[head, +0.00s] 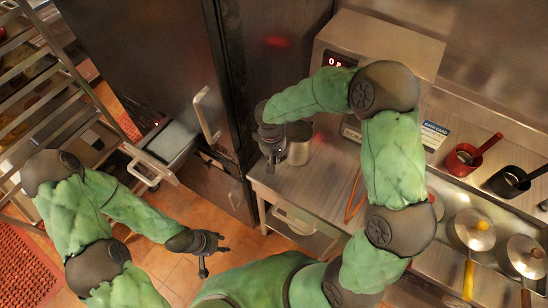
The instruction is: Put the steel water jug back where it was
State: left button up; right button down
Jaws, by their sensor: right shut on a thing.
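The steel water jug (299,150) stands upright at the left end of the steel counter (308,189), or just above it; I cannot tell which. My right gripper (271,163) is at the jug's left side, shut on it, seemingly at the handle, which the gripper hides. My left gripper (205,258) is low over the tiled floor, well away from the counter. It looks empty, and its fingers are too small and dark to judge.
A steel machine with a red display (340,62) stands behind the jug. A red pot (463,159), a black pot (508,181) and lidded pans (471,229) sit to the right. A tall dark fridge (160,50) and a rack (50,90) stand left. Orange tongs (354,196) lie on the counter.

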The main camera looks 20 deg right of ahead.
jog(key=shift+f, duration=0.2)
jog(key=shift+f, duration=0.15)
jog(key=c, duration=1.2)
grip_release()
jog(key=shift+c, duration=0.2)
jog(key=shift+r, duration=0.25)
notch_tip(320, 180, up, 12)
jog(key=p, duration=0.1)
jog(key=shift+a+f, duration=0.15)
jog(key=shift+a, duration=0.25)
